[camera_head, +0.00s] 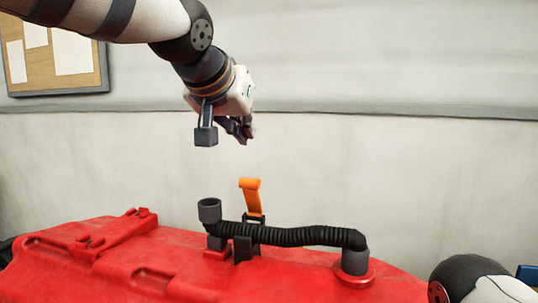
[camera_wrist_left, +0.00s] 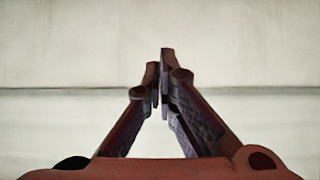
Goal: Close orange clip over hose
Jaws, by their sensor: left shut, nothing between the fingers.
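The orange clip (camera_head: 252,197) stands upright, swung open, behind the hose on the red tank. The black corrugated hose (camera_head: 300,236) lies across the tank top, passing through a dark holder (camera_head: 243,248) at the clip's base. Its right end meets a grey fitting (camera_head: 355,262). My left gripper (camera_head: 245,138) is above the clip, apart from it, with its fingers together and nothing in them. In the left wrist view the fingertips (camera_wrist_left: 159,75) are close together against the wall. My right gripper is not in view.
The red tank (camera_head: 130,270) fills the bottom of the head view. A grey upright cup-shaped fitting (camera_head: 209,211) stands left of the clip. The pale wall (camera_head: 400,160) is behind, with a notice board (camera_head: 55,55) at upper left. The air around the clip is clear.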

